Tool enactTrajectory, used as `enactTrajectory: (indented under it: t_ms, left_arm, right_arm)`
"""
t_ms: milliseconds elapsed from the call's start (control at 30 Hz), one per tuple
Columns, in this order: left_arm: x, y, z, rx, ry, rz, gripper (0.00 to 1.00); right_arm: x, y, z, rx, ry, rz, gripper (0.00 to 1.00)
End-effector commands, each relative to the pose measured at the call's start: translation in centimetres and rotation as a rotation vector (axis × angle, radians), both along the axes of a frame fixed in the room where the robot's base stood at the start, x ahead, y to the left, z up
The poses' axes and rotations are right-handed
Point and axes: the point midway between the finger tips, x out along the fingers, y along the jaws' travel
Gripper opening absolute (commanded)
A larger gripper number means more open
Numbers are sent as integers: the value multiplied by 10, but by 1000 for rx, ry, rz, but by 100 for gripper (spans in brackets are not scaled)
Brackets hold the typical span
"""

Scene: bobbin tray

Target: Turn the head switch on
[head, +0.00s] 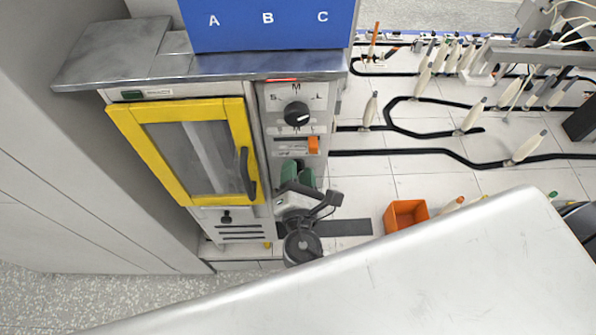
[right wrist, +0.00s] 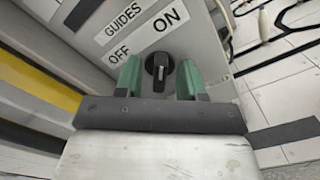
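My right gripper (head: 297,173) is at the lower front of the machine, its green fingers pointing at the panel. In the right wrist view the gripper (right wrist: 159,64) is open, one finger on each side of a black rotary knob (right wrist: 160,72). A gap shows on both sides of the knob. The plate above it (right wrist: 141,30) reads GUIDES, OFF and ON; no label reading HEAD is legible. The knob's handle stands roughly upright in the picture; I cannot tell which setting it marks. In the head view my gripper hides this knob. My left gripper is not in view.
Higher on the machine are a black S-M-L dial (head: 297,113) and an orange part (head: 313,145). A yellow-framed door (head: 180,197) is to the left. An orange bin (head: 405,216) stands to the right. Bobbin-like pieces stand along black tracks (head: 430,152) beyond.

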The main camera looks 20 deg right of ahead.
Motion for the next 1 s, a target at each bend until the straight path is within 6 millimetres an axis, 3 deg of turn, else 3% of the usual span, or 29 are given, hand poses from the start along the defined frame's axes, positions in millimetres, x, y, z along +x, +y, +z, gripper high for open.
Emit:
enactTrajectory:
  t_ms: [167, 400, 600, 1000]
  left_arm:
    - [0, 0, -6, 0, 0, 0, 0]
    - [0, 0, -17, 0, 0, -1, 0]
    - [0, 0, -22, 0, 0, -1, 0]
    - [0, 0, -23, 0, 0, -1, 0]
  right_arm:
    - [-19, 6, -3, 1, 4, 2, 39]
    - [-66, 19, -4, 1, 5, 2, 39]
    - [-94, 27, -2, 2, 3, 0, 39]
    - [-103, 30, 0, 1, 0, 1, 39]
